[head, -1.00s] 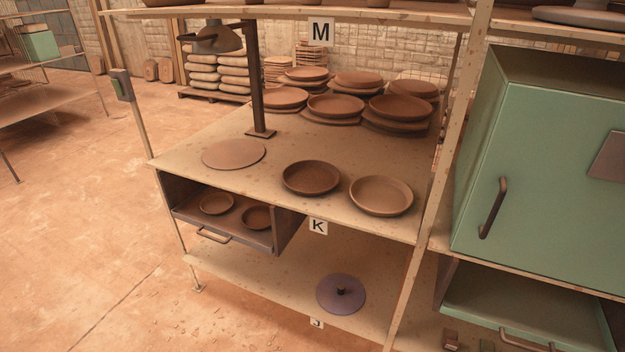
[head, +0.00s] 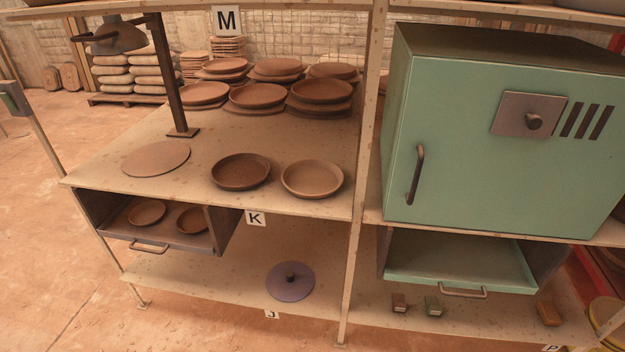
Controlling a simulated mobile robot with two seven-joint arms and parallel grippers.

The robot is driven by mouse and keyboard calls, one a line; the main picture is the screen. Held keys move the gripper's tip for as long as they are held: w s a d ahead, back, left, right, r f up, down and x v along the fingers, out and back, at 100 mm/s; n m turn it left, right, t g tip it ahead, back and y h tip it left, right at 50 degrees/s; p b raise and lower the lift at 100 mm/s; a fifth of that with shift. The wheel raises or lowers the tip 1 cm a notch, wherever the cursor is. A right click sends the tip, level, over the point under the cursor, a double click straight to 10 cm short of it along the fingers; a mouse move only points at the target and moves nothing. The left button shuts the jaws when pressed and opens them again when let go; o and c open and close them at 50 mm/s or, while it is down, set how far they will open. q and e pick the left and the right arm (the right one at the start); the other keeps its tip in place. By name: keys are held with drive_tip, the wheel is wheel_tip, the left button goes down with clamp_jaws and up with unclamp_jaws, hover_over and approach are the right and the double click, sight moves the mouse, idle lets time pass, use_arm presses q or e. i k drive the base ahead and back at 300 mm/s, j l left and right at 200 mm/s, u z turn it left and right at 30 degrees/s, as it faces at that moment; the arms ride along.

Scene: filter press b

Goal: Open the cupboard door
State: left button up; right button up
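A green cupboard (head: 455,130) stands on the shelf at the right in the head view. Its front door is shut, with a dark vertical bar handle (head: 415,176) near the door's left edge. A grey plate with a round knob (head: 533,122) and several dark slots are at the upper right of the front. Neither of my grippers shows in the view.
Below the cupboard is an open green drawer (head: 460,265) with a bar handle. A shelf post (head: 362,170) stands just left of the cupboard. Bowls (head: 312,179) and a pulled-out brown drawer (head: 150,225) are on the left. Floor is clear at lower left.

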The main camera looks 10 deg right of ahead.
sight(449, 170)
drive_tip(key=z, duration=1.5)
